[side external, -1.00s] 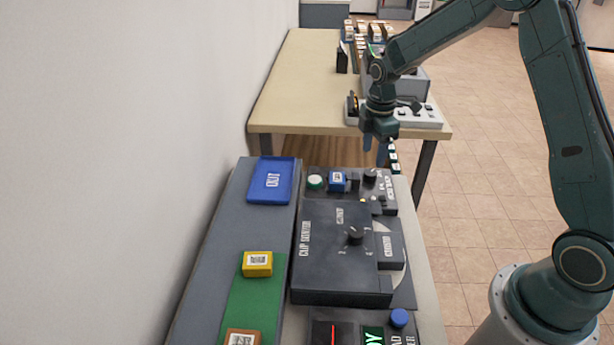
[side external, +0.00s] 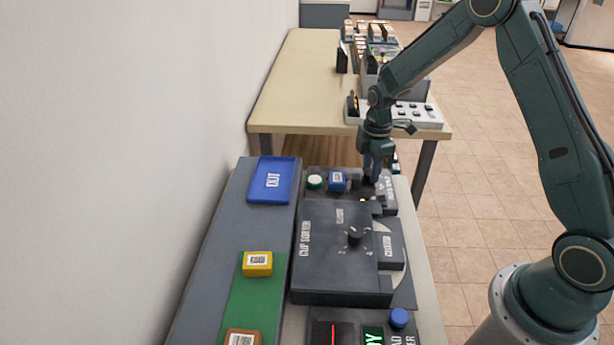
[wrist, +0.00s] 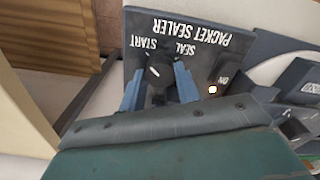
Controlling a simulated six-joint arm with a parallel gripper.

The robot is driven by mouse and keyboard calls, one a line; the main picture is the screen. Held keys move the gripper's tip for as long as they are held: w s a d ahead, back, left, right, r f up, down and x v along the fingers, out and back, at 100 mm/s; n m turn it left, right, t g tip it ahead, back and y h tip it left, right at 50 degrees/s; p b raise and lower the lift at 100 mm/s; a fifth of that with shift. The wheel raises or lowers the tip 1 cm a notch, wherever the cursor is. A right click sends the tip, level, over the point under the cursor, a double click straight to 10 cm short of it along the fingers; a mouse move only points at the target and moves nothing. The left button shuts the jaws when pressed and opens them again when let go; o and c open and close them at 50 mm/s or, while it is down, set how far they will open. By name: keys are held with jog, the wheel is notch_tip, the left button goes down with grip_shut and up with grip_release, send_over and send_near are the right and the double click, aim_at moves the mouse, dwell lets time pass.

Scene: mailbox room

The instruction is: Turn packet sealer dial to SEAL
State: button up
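The packet sealer (wrist: 195,45) is a dark panel with white lettering, upside down in the wrist view, including START, SEAL and ON. Its dark dial (wrist: 158,70) sits below START and SEAL in that view and has a small pale mark; which word it points to is not clear. My gripper (wrist: 159,76) is down at the dial, with one blue-grey finger on each side. The fingers look apart, and I cannot tell whether they touch the dial. In the side external view my gripper (side external: 372,178) covers the dial at the far end of the bench.
A second table (side external: 300,85) stands behind.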

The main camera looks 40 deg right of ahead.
jog(key=shift+c, duration=1.4)
jog(key=shift+m, duration=0.6)
jog(key=m, duration=0.3)
jog(key=shift+m, duration=0.3)
jog(key=m, duration=1)
jog(key=shift+m, duration=0.4)
jog(key=shift+r+m, duration=0.1)
jog(key=shift+m, duration=2.2)
